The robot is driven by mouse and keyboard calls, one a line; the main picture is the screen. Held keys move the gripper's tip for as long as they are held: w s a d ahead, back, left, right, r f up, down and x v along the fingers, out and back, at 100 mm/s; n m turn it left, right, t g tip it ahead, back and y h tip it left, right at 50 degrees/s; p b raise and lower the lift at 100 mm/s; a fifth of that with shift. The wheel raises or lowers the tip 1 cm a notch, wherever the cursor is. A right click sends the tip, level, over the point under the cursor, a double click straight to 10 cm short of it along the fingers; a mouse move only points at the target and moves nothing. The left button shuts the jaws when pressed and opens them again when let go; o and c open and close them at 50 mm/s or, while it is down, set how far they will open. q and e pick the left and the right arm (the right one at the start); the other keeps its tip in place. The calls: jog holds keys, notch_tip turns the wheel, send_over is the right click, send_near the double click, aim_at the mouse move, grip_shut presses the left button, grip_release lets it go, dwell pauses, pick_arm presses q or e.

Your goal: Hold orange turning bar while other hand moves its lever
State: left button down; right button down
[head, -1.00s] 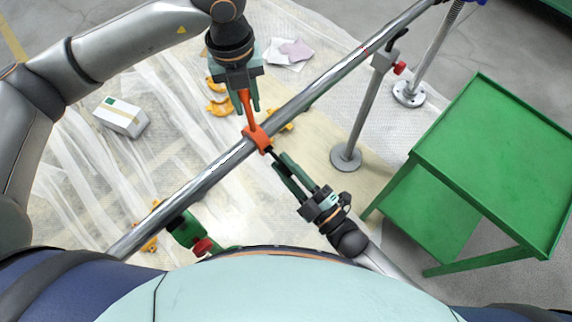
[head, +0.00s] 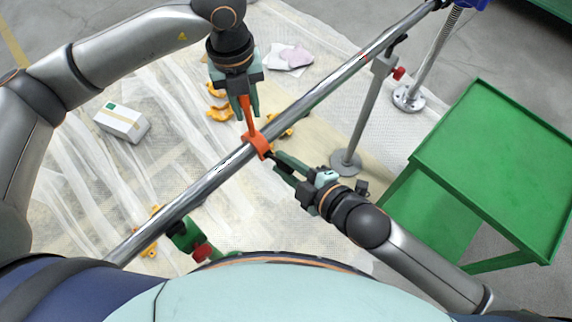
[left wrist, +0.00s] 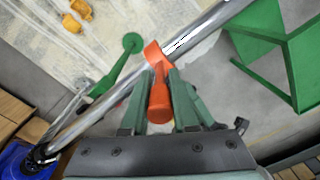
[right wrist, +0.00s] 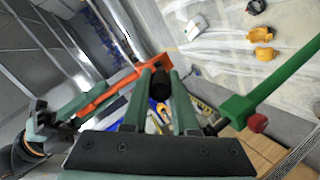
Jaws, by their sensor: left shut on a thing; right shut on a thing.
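The orange turning bar (head: 256,143) has its collar around a long shiny metal bar (head: 325,90), and its handle points up in the head view. My left gripper (head: 249,112) is shut on the orange handle, which shows between its fingers in the left wrist view (left wrist: 160,100). My right gripper (head: 276,163) is below the collar in the head view, shut on the black lever (right wrist: 160,84). The lever's end shows between the fingers in the right wrist view. The orange bar (right wrist: 108,92) runs past there toward my left gripper (right wrist: 70,118).
A green table (head: 495,165) stands at the right. A grey stand (head: 362,115) and a green stand with a red knob (head: 190,236) are by the metal bar. Yellow parts (head: 219,114) and a white box (head: 122,122) lie on the sheeted floor.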

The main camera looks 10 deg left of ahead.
jog(key=shift+a+r+h, duration=0.1)
jog(key=shift+r+h, duration=0.15)
jog(key=shift+h, duration=0.15)
jog(key=c, duration=0.7)
grip_release()
jog(key=shift+g, duration=0.3)
notch_tip(320, 180, up, 10)
